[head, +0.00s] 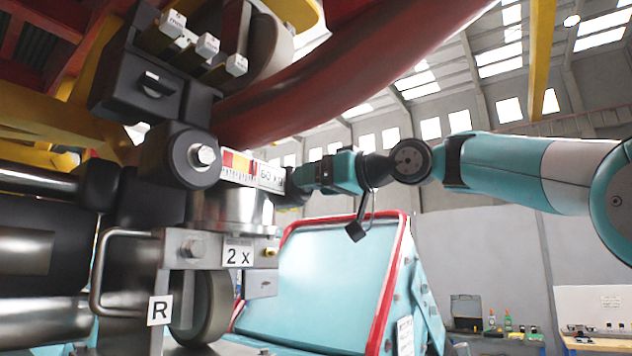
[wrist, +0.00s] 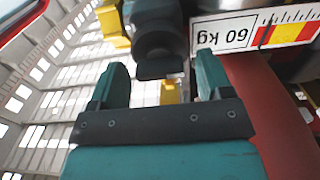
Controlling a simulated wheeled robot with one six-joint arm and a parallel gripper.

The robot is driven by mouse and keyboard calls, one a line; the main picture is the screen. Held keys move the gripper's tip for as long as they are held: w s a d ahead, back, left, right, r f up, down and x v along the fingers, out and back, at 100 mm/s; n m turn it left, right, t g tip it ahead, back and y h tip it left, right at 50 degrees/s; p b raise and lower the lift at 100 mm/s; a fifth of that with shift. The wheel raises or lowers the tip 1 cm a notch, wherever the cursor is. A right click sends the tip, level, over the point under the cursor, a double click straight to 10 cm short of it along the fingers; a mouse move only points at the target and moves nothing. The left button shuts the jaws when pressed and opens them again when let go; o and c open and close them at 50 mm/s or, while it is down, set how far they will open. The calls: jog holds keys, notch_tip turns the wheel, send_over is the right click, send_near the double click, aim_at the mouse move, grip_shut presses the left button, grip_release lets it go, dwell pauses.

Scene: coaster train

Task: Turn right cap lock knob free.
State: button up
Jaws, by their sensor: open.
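My gripper (head: 298,180) is at the right end of the white 60 kg label (head: 270,178) in the head view. In the wrist view its two teal fingers (wrist: 160,76) are apart, with nothing clamped. A dark round knob-like part with a flat tab (wrist: 158,68) shows ahead, between the fingertips in the picture. I take it for the right cap lock knob; the gap to the fingers cannot be judged. The 60 kg label (wrist: 250,30) lies beside it, upside down. In the head view the gripper hides this knob.
A metal bracket with an R tag (head: 159,310) and a 2 x tag (head: 238,252) sits below the label. A thick red tube (head: 330,80) passes above. A light-blue panel with red edging (head: 320,280) stands behind and below the gripper. Open hall space lies to the right.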

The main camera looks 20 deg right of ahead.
jog(key=c, duration=0.9)
jog(key=shift+f+n+b, duration=0.15)
jog(key=shift+n+b, duration=0.15)
jog(key=shift+n, duration=0.1)
jog(key=n+b, duration=0.2)
jog(key=n, duration=0.1)
jog(key=shift+a+f+n, duration=0.1)
jog(key=shift+n, duration=0.3)
jog(key=n+b, duration=0.2)
jog(key=n, duration=0.2)
jog(key=shift+n, duration=0.3)
jog(key=n+b, duration=0.1)
jog(key=n, duration=0.3)
jog(key=shift+s+a+b, duration=0.1)
jog(key=shift+b, duration=0.25)
jog(key=shift+f+n+b, duration=0.1)
jog(key=shift+n+b, duration=0.4)
jog(key=shift+n, duration=2)
